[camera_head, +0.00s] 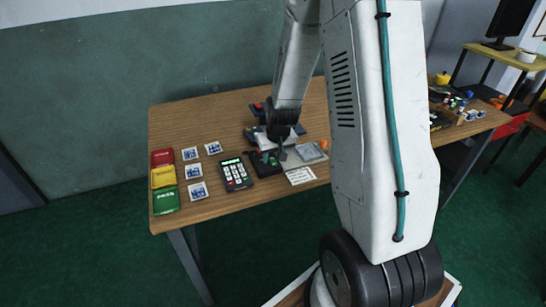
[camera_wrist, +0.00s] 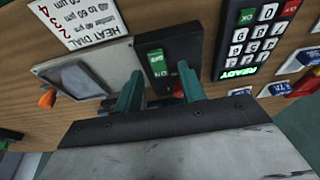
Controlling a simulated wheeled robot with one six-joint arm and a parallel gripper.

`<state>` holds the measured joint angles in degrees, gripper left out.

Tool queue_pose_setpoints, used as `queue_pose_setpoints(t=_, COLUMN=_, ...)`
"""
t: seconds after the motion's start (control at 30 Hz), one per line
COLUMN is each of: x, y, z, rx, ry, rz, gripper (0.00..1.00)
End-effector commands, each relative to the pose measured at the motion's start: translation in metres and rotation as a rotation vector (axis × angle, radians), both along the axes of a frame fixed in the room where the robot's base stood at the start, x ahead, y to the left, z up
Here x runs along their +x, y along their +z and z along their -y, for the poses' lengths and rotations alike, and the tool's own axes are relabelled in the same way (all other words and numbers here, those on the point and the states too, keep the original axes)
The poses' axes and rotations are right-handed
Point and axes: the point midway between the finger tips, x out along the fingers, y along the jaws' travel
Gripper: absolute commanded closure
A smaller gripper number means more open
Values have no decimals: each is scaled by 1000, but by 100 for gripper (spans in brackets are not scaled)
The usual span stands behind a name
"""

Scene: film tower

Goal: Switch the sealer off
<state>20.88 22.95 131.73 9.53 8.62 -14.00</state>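A black switch box lies on the wooden table in front of my gripper, seen in the wrist view (camera_wrist: 154,46) and partly in the head view (camera_head: 265,168). It has a lit green button (camera_wrist: 158,63) with a white label. A red button (camera_wrist: 179,91) lies close to my right finger, which partly hides it. My gripper (camera_wrist: 160,88) has two teal fingers spread apart with nothing seen between them, at the near end of the box. In the head view my gripper (camera_head: 282,155) is low over the box. I cannot tell whether a finger touches it.
A keypad (camera_head: 236,174) reading READY stands beside the box. On the other side are a grey plate (camera_head: 311,152), an orange knob (camera_wrist: 47,98) and a heat dial card (camera_head: 300,175). Red, yellow and green trays (camera_head: 164,178) and several blue-white packets (camera_head: 194,171) lie left.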

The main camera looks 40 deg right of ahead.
Motion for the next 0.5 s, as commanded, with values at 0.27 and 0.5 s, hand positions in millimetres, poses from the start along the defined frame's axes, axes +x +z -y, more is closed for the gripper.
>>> queue_pose_setpoints(t=0.27, x=-12, y=44, z=-4, rx=-2, ry=1, rz=3, gripper=60)
queue_pose_setpoints(t=0.5, x=-18, y=64, z=-6, rx=-2, ry=3, rz=1, gripper=60)
